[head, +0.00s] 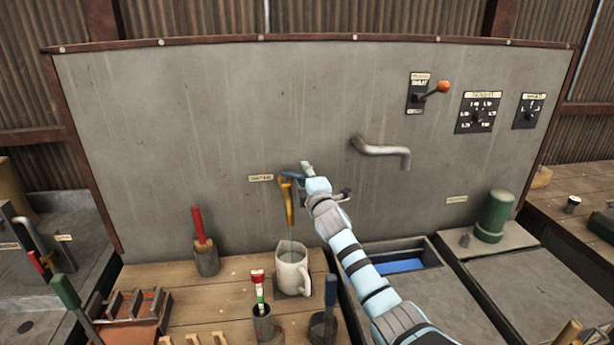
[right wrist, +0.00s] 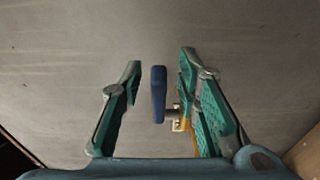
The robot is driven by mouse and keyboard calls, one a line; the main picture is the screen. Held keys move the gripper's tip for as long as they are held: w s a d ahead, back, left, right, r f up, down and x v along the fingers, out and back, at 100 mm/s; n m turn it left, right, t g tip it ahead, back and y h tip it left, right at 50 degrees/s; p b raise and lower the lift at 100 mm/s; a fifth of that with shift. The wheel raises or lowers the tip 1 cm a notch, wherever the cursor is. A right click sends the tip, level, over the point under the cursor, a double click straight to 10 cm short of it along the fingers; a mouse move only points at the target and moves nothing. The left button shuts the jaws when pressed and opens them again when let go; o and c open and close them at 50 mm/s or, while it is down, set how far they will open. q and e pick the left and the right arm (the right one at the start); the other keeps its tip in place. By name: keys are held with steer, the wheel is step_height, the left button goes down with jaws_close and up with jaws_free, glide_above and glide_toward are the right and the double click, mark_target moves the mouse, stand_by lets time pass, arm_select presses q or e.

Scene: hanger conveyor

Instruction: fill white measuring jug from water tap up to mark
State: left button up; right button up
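The white measuring jug (head: 291,270) stands upright on the wooden bench below the brass water tap (head: 289,205), its handle to the right. A thin pale stream seems to run from the spout into the jug; the level and the mark cannot be made out. My right gripper (head: 318,183) is at the tap's blue lever (head: 291,175). In the right wrist view, my right gripper (right wrist: 160,72) is open, with the blue lever (right wrist: 158,95) between its fingers and a gap on both sides. My left gripper is not in view.
A bent grey pipe (head: 382,149) sticks out of the wall to the right of the tap. A red-handled tool in a cup (head: 261,320) stands in front of the jug. A basin with blue water (head: 402,266) and a green cylinder (head: 494,216) lie to the right.

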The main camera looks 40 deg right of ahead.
steer(key=shift+s, duration=0.15)
steer(key=v, duration=1.2)
stand_by(1.3)
